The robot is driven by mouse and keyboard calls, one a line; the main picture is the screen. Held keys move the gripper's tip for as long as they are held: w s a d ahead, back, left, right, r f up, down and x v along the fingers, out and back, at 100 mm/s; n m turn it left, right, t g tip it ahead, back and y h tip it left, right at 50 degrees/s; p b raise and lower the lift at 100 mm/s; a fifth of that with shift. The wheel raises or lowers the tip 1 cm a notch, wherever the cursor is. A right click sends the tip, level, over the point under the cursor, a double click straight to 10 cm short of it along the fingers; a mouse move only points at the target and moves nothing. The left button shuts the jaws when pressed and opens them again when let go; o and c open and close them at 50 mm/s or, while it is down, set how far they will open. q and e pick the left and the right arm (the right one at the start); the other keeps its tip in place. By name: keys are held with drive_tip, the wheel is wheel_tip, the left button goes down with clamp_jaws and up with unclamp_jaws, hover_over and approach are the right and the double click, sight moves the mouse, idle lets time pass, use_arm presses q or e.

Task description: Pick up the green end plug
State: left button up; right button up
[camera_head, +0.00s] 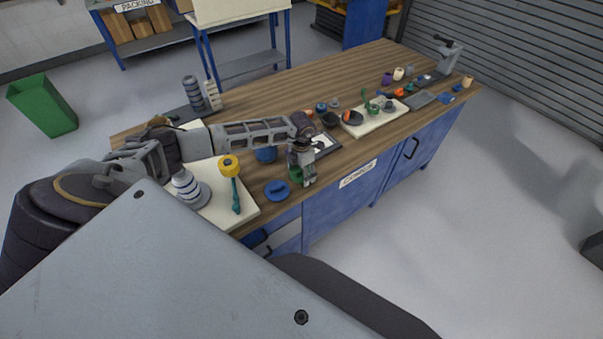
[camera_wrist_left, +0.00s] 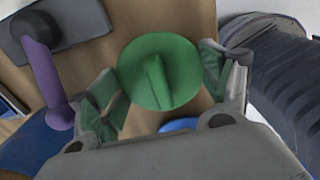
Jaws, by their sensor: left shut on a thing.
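The green end plug (camera_head: 296,173) is near the front edge of the wooden workbench in the head view, partly hidden by my left gripper (camera_head: 303,180). In the left wrist view the green end plug (camera_wrist_left: 160,72) is a round green disc with a raised bar across it. It sits between the two fingers of my left gripper (camera_wrist_left: 163,90), which is shut on it. I cannot tell whether the plug touches the bench. My right gripper is in neither view.
A blue plug (camera_head: 277,190) lies just left of the gripper. A pale board (camera_head: 215,213) holds a grey stacked roller and a yellow-topped tool. A purple rod (camera_wrist_left: 45,80) shows left in the wrist view. Another pale board (camera_head: 385,120) with small parts stands farther along the bench.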

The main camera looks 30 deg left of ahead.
use_arm(q)
wheel_tip(320, 180, up, 10)
drive_tip(key=shift+f+b, duration=0.1)
drive_tip(key=shift+b, duration=0.65)
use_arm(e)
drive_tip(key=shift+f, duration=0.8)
use_arm(q)
drive_tip(key=shift+d+r, duration=0.1)
drive_tip(key=shift+r, duration=0.1)
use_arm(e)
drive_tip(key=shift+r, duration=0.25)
